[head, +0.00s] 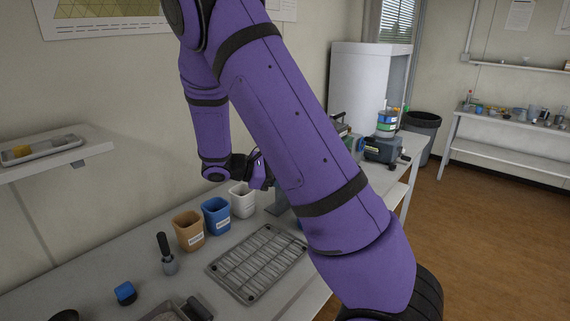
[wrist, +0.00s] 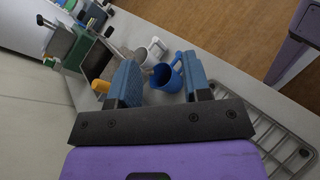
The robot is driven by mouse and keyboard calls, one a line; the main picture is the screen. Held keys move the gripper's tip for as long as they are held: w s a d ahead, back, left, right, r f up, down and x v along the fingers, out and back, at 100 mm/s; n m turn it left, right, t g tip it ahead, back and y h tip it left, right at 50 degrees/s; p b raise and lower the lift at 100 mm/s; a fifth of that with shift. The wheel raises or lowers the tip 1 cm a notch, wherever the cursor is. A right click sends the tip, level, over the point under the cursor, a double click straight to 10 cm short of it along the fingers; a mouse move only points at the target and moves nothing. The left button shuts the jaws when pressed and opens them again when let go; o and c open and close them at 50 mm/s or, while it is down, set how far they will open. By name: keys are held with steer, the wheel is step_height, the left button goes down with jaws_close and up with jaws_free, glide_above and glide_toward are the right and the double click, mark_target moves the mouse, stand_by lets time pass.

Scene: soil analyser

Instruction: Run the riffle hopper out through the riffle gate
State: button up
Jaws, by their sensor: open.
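In the wrist view, a dark grey box-shaped unit (wrist: 94,58), which looks like the riffle hopper, stands on the bench left of my fingers. An orange part (wrist: 101,87) sticks out low on it and may be the gate's handle; I cannot tell the gate's position or whether the hopper holds soil. My gripper (wrist: 160,66) is open, with nothing between its two blue fingers. In the head view, my purple arm hides most of the unit, and only a grey piece (head: 277,197) shows beside my gripper (head: 262,172).
A blue jug (wrist: 164,76) and a white jug (wrist: 154,50) stand beyond my fingertips. Brown (head: 189,231), blue (head: 215,215) and white (head: 242,201) containers line the bench's wall side. A wire rack (head: 258,262) lies in front of them. A green machine (wrist: 70,46) stands farther off.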

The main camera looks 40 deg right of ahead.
steer(key=w+f+n+t+h, duration=0.5)
steer(key=w+f+n+h, duration=0.3)
steer(key=w+n+h, duration=0.15)
steer(key=shift+m, duration=0.25)
steer(key=x, duration=0.7)
steer(key=w+x, duration=0.1)
steer(key=x, duration=0.3)
steer(key=shift+s+d, duration=0.1)
steer(key=shift+d, duration=0.2)
steer(key=shift+c, duration=0.3)
jaws_close()
